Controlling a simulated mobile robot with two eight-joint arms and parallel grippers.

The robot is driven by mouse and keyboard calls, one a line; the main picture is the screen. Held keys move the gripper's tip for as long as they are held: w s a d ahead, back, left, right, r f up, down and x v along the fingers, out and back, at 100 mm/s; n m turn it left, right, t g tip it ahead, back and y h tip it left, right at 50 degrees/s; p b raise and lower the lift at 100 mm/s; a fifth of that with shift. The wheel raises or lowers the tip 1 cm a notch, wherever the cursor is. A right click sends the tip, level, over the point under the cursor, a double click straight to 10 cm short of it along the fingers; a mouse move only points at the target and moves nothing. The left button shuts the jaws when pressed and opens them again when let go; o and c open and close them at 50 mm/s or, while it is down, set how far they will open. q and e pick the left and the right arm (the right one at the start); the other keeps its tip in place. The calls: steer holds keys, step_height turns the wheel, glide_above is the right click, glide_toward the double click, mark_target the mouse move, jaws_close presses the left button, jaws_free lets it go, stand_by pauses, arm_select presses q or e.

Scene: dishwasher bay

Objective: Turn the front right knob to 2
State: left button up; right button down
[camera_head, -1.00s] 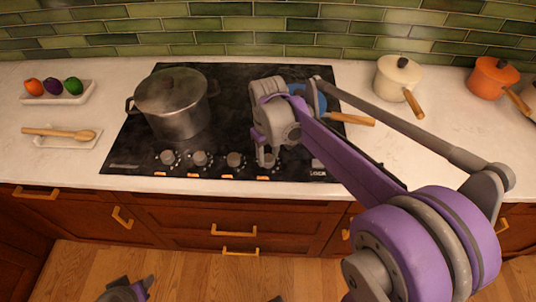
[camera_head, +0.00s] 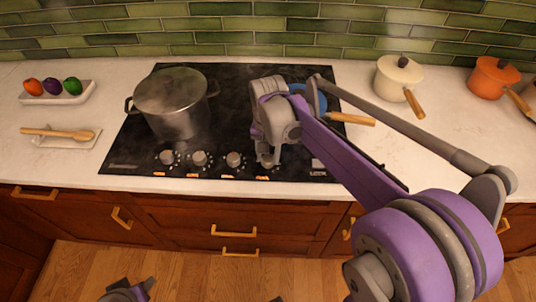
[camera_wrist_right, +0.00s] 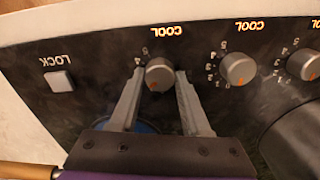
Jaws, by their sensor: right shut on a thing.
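The front right knob (camera_wrist_right: 159,74) is the rightmost in the row on the black cooktop (camera_head: 255,85). In the right wrist view it is a round grey knob with an orange mark, pale numbers beside it and an orange "COOL" display (camera_wrist_right: 164,31). My right gripper (camera_head: 267,160) is shut on this knob, with one finger on each side. It also shows in the right wrist view (camera_wrist_right: 158,80). I cannot read exactly which number the mark meets.
Three more knobs, including the neighbouring one (camera_head: 234,159), line the cooktop front to the left. A lidded pot (camera_head: 172,105) stands at the cooktop's left. A blue pan (camera_head: 318,100) is partly behind my arm. A LOCK button (camera_wrist_right: 59,81) is beside the knob.

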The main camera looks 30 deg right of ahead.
mark_target(268, 158)
steer(key=shift+m, duration=0.5)
steer(key=shift+c, duration=1.8)
jaws_free()
step_height(268, 158, up, 11)
steer(key=shift+p, duration=0.35)
steer(key=shift+f, duration=0.1)
